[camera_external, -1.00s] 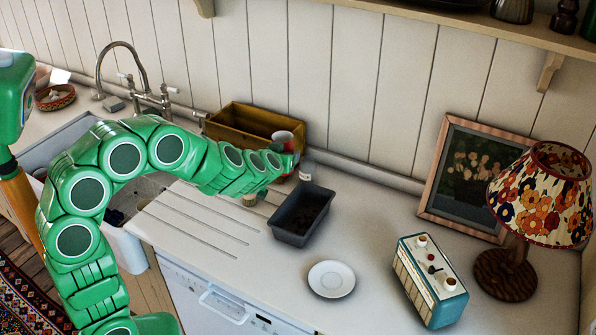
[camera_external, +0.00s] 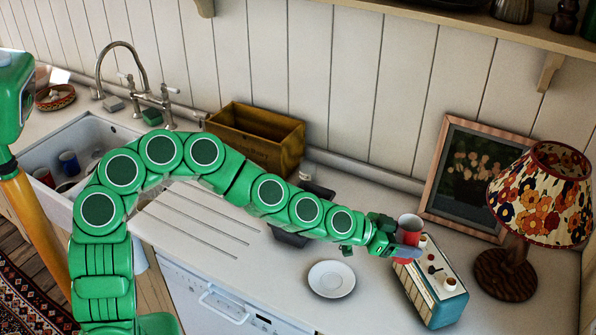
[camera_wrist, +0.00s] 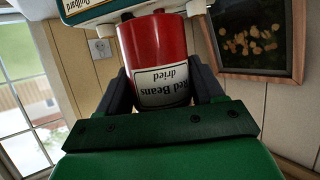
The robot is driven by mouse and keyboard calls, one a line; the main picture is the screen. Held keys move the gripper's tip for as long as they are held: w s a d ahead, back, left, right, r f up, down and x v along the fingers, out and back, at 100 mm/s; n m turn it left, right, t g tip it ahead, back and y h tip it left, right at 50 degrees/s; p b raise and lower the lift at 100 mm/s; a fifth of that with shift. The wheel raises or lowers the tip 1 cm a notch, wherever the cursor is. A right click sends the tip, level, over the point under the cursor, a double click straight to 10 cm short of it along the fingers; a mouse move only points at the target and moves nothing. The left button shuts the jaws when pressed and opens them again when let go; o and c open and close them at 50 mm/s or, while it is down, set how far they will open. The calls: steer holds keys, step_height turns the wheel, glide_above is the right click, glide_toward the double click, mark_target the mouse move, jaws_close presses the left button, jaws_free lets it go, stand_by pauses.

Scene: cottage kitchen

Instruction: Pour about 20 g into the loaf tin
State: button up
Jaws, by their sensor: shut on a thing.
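My gripper (camera_external: 400,247) is shut on a red can (camera_external: 409,222), its fingers on either side of it. In the wrist view the can (camera_wrist: 158,60) has a white label reading "Red Beans dried", upside down in that picture. The can looks roughly upright in the outside view, in front of or above the radio; its contents are not visible. The dark loaf tin (camera_external: 288,238) stands on the counter to the left, mostly hidden behind my arm. Its inside cannot be seen.
A teal and cream radio (camera_external: 447,304) is close to the can. A patterned lamp (camera_external: 540,200) and framed picture (camera_external: 470,175) stand behind it. A white saucer (camera_external: 331,279) lies on clear counter. A wooden crate (camera_external: 255,135) is at the back, left of the tin.

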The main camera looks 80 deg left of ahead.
steer(key=shift+d+r+m+h, duration=0.7)
steer(key=shift+d+r+h, duration=0.1)
steer(key=shift+d+r, duration=1.35)
steer(key=s+a, duration=0.3)
steer(key=a, duration=1.1)
steer(key=s+a, duration=0.2)
steer(key=a, duration=1.2)
steer(key=s+a, duration=1.7)
steer(key=a, duration=0.3)
step_height(320, 180, down, 7)
steer(key=shift+s+y, duration=0.2)
steer(key=shift+y, duration=0.1)
steer(key=shift+g, duration=0.3)
